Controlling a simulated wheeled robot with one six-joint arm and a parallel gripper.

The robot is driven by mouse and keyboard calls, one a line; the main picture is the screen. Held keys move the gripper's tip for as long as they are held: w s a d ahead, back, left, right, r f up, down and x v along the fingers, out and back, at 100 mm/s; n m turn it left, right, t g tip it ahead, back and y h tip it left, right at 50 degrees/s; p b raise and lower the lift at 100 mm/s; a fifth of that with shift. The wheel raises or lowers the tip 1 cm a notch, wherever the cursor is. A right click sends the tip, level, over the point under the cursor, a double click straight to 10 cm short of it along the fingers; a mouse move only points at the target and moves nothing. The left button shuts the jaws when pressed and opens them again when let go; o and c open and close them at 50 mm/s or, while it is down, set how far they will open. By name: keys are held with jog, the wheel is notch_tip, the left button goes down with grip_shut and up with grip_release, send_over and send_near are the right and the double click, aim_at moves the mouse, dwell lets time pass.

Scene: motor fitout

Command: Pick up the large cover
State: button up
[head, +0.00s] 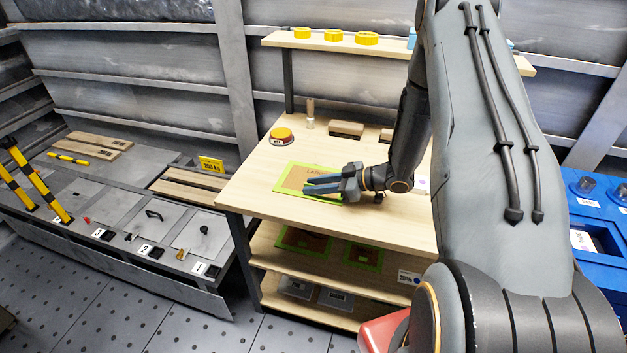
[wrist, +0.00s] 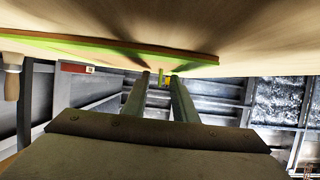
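A flat tan panel with a green border and partly covered lettering that seems to begin "LAR" (head: 293,177) lies on the wooden workbench; I take it as the large cover. My gripper (head: 308,184) is low over its right part, fingers pointing left, and hides some of it. In the wrist view the panel's green edge (wrist: 110,46) runs across the top. The two fingers of my gripper (wrist: 160,82) are apart there, with a small green piece (wrist: 160,73) showing between their tips. I cannot tell whether they touch it.
On the workbench (head: 252,190) stand a yellow-topped round item (head: 282,135), a small post (head: 310,114) and a brown block (head: 346,129). Green-edged panels (head: 304,241) lie on the shelf below. The bench's front left is clear. A blue unit (head: 592,205) stands at right.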

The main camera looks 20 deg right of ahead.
grip_shut()
jog(key=shift+r, duration=0.15)
